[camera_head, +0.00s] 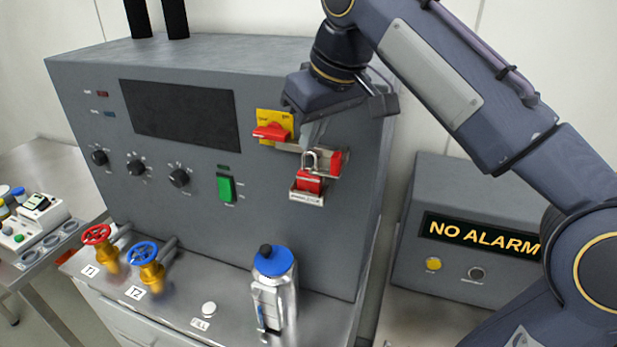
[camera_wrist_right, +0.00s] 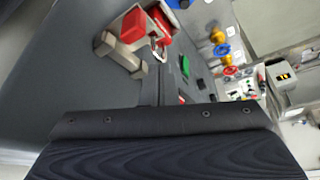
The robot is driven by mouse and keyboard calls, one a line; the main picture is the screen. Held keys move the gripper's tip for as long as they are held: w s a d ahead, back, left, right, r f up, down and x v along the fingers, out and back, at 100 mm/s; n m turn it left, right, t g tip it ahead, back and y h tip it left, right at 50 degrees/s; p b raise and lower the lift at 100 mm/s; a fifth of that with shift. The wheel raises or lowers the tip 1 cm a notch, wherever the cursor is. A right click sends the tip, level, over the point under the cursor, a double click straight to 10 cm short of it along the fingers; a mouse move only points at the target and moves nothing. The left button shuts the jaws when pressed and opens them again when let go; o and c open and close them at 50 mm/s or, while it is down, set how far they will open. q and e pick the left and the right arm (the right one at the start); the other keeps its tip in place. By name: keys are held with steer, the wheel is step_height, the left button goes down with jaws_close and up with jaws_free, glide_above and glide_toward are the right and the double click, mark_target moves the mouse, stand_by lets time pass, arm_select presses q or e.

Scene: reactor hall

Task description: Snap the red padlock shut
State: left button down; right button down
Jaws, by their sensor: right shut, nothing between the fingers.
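The red padlock (camera_head: 309,183) hangs upright on the front of the grey cabinet, in a small metal holder with a label. Its silver shackle stands up from the body; I cannot tell whether it is fully seated. In the right wrist view the padlock (camera_wrist_right: 161,22) shows near the top, beside a metal bracket with a red block. My right gripper (camera_head: 309,134) is shut and empty, pointing down just above the padlock, apart from it as far as I can see. My left gripper is in neither view.
A red rotary switch (camera_head: 271,132) on a yellow plate sits just left of the gripper. A blue-capped bottle (camera_head: 274,290) stands on the bench below. Red (camera_head: 97,235) and blue (camera_head: 143,254) valve wheels are at lower left. A "NO ALARM" box (camera_head: 470,235) stands right.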

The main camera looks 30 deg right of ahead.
steer(key=shift+f+b, duration=0.4)
steer(key=shift+f, duration=0.25)
steer(key=shift+r, duration=0.1)
step_height(320, 180, up, 4)
steer(key=p, duration=0.4)
steer(key=shift+r, duration=0.95)
